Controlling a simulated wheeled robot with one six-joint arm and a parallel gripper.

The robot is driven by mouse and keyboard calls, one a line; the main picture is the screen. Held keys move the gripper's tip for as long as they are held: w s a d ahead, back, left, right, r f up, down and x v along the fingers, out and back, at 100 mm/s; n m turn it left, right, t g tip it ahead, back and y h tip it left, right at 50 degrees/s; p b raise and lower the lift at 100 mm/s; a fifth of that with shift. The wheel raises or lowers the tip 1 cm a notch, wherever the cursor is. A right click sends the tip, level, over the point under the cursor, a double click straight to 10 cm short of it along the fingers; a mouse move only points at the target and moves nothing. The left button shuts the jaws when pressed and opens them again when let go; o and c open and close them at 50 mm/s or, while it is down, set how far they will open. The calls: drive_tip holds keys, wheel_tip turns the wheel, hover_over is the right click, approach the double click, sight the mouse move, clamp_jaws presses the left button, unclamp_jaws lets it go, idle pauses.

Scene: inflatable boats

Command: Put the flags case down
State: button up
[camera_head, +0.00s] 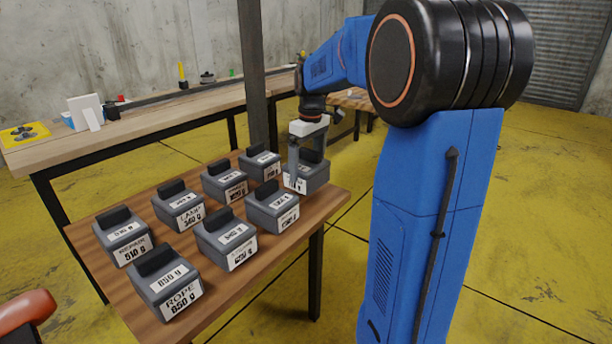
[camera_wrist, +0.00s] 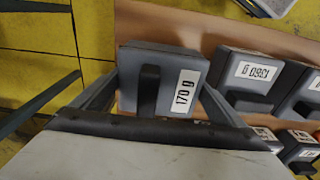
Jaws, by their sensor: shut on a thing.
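My gripper (camera_head: 308,158) is shut on a dark grey case (camera_head: 316,174) with a black handle block at the right end of the wooden table. In the wrist view this case (camera_wrist: 132,88) sits between the two fingers (camera_wrist: 158,96), and its top label reads 170 g. I cannot read its name label, since a finger partly covers the front. The case is over or on the table's far right corner; I cannot tell if its base touches the wood.
Several similar labelled grey cases stand in two rows on the wooden table (camera_head: 118,283), including the rope case (camera_head: 170,285) in front. One (camera_head: 272,207) is close to the held case's left. A longer workbench (camera_head: 150,121) stands behind, with a dark post (camera_head: 254,75) between.

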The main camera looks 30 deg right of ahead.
drive_tip(key=shift+f, duration=1.8)
drive_tip(key=shift+f, duration=0.1)
drive_tip(key=o, duration=0.8)
drive_tip(key=shift+o, duration=0.2)
